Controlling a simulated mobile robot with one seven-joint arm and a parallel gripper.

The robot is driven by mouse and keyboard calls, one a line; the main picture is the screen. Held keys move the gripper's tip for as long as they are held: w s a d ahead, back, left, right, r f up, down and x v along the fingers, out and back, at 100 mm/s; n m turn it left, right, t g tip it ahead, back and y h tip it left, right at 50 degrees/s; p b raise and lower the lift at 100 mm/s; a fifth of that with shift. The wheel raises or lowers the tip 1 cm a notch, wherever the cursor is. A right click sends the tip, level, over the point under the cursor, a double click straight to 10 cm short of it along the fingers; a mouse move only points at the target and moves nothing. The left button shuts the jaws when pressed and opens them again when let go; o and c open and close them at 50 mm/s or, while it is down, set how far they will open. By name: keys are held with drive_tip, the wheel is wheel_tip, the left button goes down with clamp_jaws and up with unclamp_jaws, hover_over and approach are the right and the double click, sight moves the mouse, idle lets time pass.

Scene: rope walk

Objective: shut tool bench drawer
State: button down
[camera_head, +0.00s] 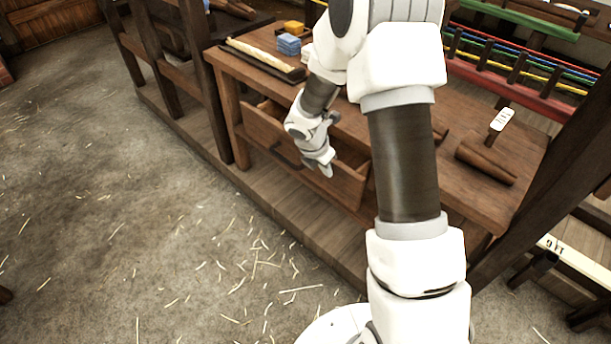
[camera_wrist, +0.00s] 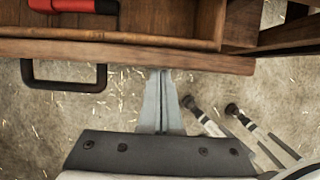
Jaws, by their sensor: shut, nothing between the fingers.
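The tool bench (camera_head: 330,118) is a brown wooden bench, and its drawer (camera_head: 262,128) stands open below the top. The drawer's dark handle (camera_head: 284,159) is on its front board, left of my gripper. In the wrist view the drawer's front board (camera_wrist: 130,53) runs across the picture, with the handle (camera_wrist: 64,84) at left. My gripper (camera_head: 327,172) is shut and empty at the front board, right of the handle. In the wrist view its fingertips (camera_wrist: 161,72) reach the board's edge; I cannot tell whether they touch. A red-and-black item (camera_wrist: 70,5) lies inside the drawer.
On the bench top are a tray (camera_head: 262,64) with a pale rod, blue blocks (camera_head: 288,44) and a wooden mallet-like piece (camera_head: 487,162). Dark posts (camera_head: 205,85) flank the bench. A rack with colored strands (camera_head: 500,65) stands behind. The straw-strewn floor (camera_head: 130,200) at left is clear.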

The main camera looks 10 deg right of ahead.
drive_tip(key=w+d+p, duration=0.1)
drive_tip(key=d, duration=0.1)
drive_tip(key=w+d+p, duration=0.1)
drive_tip(key=d, duration=0.1)
drive_tip(key=w+d+p, duration=0.1)
drive_tip(key=w+d, duration=0.1)
drive_tip(key=shift+d, duration=0.15)
idle(0.4)
